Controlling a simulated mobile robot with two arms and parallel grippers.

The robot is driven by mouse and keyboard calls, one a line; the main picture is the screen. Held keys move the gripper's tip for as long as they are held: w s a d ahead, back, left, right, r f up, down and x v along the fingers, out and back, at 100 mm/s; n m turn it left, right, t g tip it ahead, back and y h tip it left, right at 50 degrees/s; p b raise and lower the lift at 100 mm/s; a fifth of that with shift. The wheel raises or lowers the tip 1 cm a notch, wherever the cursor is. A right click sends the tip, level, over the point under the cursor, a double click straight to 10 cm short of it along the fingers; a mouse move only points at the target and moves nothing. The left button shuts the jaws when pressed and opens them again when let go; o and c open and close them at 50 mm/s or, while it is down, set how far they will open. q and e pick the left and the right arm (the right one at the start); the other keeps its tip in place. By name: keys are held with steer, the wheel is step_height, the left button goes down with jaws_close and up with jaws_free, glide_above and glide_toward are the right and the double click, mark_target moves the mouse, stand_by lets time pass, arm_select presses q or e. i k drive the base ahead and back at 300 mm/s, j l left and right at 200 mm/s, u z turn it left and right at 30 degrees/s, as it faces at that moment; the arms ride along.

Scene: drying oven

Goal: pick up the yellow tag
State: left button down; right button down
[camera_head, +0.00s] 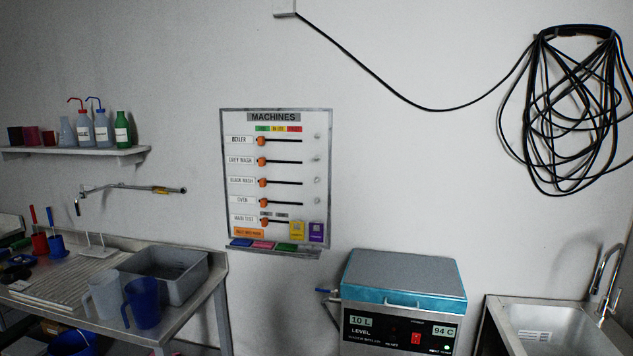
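A small yellow tag (297,231) sits at the lower right of the wall board headed MACHINES (274,116), with print on it too small to read. A purple tag (317,232) is right beside it on the right. An orange tag (249,233) is at the board's lower left. Neither of my grippers is in view.
A ledge (290,252) under the board holds several coloured pieces. A water boiler (402,290) stands below right, and a metal sink (545,330) is at far right. A bench at left carries jugs (142,303) and a grey basin (185,290). The wall around the board is clear.

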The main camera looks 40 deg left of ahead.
mark_target(295, 235)
steer(key=u, duration=1.7)
